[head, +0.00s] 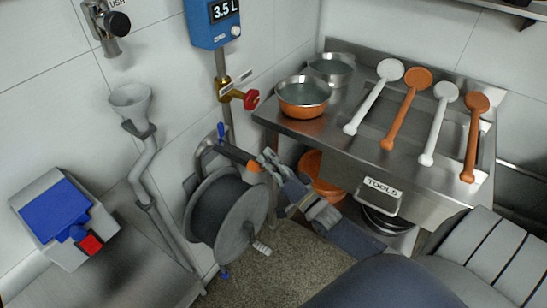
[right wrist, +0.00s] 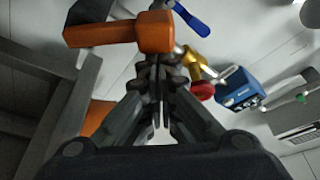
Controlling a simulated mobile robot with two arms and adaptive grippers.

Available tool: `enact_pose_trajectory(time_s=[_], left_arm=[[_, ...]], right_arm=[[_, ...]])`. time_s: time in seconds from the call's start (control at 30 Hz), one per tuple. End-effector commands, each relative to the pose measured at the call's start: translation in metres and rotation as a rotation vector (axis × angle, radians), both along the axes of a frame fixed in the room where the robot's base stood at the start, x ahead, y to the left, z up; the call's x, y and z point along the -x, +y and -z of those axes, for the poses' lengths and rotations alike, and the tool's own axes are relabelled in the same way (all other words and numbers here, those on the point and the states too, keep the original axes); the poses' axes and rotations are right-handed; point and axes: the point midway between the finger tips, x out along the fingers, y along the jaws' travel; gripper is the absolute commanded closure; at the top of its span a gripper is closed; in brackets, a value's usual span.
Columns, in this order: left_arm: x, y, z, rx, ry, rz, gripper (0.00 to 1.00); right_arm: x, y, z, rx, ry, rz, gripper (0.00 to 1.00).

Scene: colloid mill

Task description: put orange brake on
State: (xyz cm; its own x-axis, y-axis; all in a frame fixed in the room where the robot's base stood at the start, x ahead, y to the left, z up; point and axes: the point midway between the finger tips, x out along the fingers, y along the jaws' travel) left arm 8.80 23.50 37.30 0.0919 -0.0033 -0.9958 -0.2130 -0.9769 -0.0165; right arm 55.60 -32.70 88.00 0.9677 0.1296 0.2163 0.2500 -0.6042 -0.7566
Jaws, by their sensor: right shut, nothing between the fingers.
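The orange brake (head: 237,154) is a short orange handle at the top of the dark hose reel (head: 228,212) on the wall. In the right wrist view the brake (right wrist: 120,34) lies across the upper left, with its thicker end just beyond my fingertips. My right gripper (head: 266,163) is at the right end of the brake in the head view. In the right wrist view its fingers (right wrist: 160,68) are shut together with nothing between them. I cannot tell whether the fingertips touch the brake. My left gripper is not in view.
A blue lever (head: 221,132) is close beside the brake. A red valve knob (head: 251,99) on a brass fitting is above. A steel table (head: 340,133) with pans and orange and white scoops stands to the right, with orange buckets (head: 318,172) below.

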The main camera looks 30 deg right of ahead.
Motion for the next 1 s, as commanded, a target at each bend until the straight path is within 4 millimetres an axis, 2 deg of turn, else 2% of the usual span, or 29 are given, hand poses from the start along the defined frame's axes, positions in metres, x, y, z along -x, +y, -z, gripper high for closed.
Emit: enact_pose_trajectory(time_s=[0.1, 0.5, 1.0], left_arm=[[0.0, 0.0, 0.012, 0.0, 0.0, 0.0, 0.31], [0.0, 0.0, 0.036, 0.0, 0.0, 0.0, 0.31], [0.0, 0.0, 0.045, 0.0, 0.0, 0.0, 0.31]], right_arm=[[0.004, 0.009, 0.008, 0.099, -0.041, -0.001, 1.0], [0.012, 0.029, 0.02, 0.387, -0.16, 0.0, 1.0], [0.016, 0.037, 0.026, 0.516, -0.212, -0.001, 1.0]])
